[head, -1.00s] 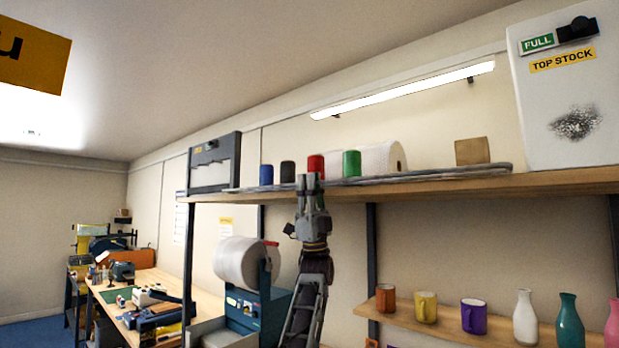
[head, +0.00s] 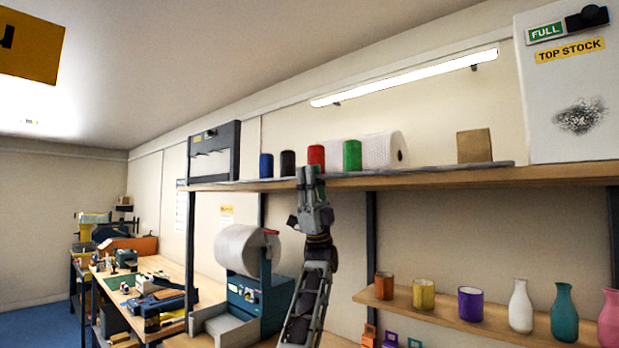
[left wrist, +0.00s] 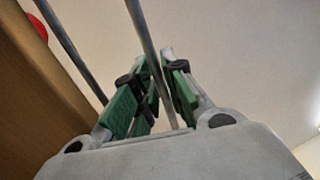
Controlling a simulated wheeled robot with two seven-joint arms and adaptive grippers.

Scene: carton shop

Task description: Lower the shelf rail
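The shelf rail (head: 430,173) is a thin grey bar along the front of the upper wooden shelf, below the row of cups. It looks level. My left gripper (head: 308,175) reaches up from below to the rail, in front of the red cup. In the left wrist view, the green-padded fingers (left wrist: 163,75) stand on either side of a grey rod (left wrist: 147,40). A narrow gap seems to show beside the rod, so the fingers look open around it; contact is not clear. A second rod (left wrist: 70,48) runs to the left. My right gripper is not in view.
Blue, black, red (head: 316,157) and green cups, a white roll (head: 378,150) and a brown box (head: 474,146) stand on the upper shelf (head: 560,177). A white TOP STOCK panel (head: 570,95) is at right. Mugs and vases line a lower shelf (head: 400,306).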

